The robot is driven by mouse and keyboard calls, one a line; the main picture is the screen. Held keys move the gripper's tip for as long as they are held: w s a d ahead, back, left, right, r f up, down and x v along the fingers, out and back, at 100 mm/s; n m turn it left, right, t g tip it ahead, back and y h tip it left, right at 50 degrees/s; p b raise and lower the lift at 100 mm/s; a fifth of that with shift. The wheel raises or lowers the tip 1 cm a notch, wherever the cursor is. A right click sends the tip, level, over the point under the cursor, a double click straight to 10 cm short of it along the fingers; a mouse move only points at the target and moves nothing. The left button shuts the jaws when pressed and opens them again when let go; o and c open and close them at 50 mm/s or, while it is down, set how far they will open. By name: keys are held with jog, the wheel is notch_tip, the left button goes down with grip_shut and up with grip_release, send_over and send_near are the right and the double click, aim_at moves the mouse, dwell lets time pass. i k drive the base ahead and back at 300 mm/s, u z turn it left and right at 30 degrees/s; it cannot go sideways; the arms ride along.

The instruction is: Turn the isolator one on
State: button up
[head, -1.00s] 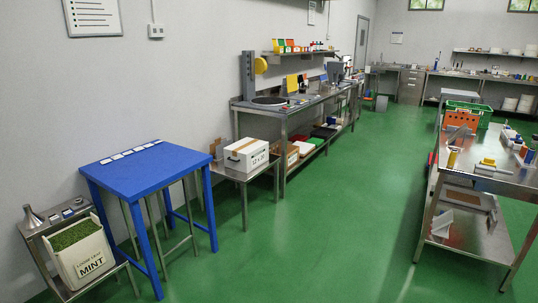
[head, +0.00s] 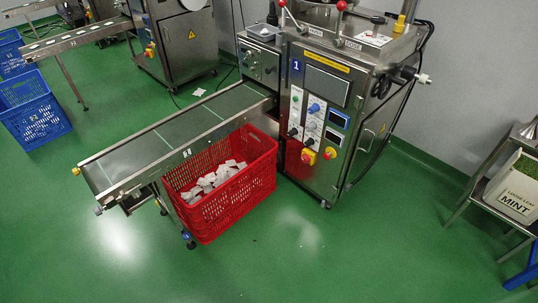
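A stainless steel machine (head: 350,112) with a blue label 1 (head: 297,65) stands right of centre in the head view. Low on its front, a red knob on a yellow plate (head: 308,156) looks like the isolator. A round yellow and red button (head: 330,153) sits just right of it. The knob's turned position is too small to tell. Above are a blue knob (head: 314,108), black switches and two dark displays (head: 339,119). My gripper is not in view.
A conveyor (head: 170,135) runs left from the machine. A red crate (head: 222,190) with white teabags stands in front of it. Blue crates (head: 34,108) are at left. A small table with a mint box (head: 512,190) is at right. Green floor in front is clear.

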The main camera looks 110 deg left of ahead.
aim_at(305, 158)
jog(key=u, duration=4.35)
jog(key=i, duration=1.65)
